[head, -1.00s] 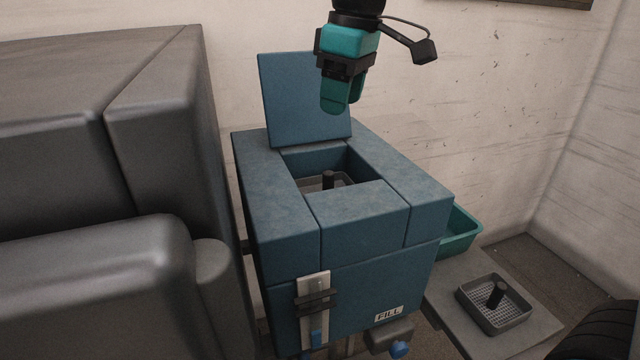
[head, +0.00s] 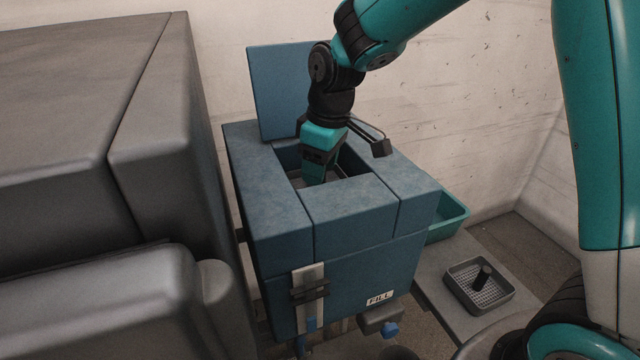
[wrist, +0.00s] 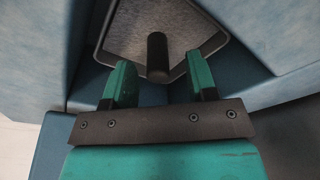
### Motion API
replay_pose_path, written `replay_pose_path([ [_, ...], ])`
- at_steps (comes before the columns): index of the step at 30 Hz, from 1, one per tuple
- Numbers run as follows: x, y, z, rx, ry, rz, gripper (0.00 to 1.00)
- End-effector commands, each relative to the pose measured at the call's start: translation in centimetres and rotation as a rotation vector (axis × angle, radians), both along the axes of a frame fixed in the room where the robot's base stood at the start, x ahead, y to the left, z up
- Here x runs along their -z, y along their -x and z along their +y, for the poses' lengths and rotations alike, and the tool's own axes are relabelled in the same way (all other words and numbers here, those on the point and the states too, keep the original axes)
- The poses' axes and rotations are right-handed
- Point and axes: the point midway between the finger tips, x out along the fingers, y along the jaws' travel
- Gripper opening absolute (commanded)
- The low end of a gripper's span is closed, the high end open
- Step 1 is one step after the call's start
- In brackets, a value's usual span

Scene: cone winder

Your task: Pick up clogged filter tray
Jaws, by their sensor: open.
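The filter tray in the blue box shows in the wrist view as a grey tray (wrist: 198,25) with a pale rim and a dark upright post (wrist: 157,58). My gripper (wrist: 160,78) is open, with one green finger on each side of the post in the picture; I cannot tell whether they touch it. In the head view my gripper (head: 318,172) reaches down into the open top of the blue box (head: 348,208), and its fingertips and the tray are mostly hidden there.
The box's lid (head: 275,90) stands open behind. To the right are a teal bin (head: 447,222) and a second tray with a post (head: 462,291) on a grey shelf (head: 425,275). A large grey machine (head: 70,140) stands left. The box walls closely surround my gripper.

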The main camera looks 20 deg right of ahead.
Motion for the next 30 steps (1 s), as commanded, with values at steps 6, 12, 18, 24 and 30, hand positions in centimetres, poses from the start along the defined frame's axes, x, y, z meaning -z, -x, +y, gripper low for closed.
replay_pose_path([
  [6, 2.6, -0.3, 0.1, -0.001, 0.0, 0.003, 0.52],
  [12, 3.0, -0.4, 0.1, -0.001, -0.001, -0.001, 0.52],
  [18, 3.0, -0.4, 0.1, -0.001, -0.001, -0.001, 0.2],
  [24, 3.0, -0.4, 0.1, 0.0, -0.001, -0.001, 0.0],
  [30, 2.8, -0.4, 0.1, 0.0, -0.001, -0.001, 0.0],
])
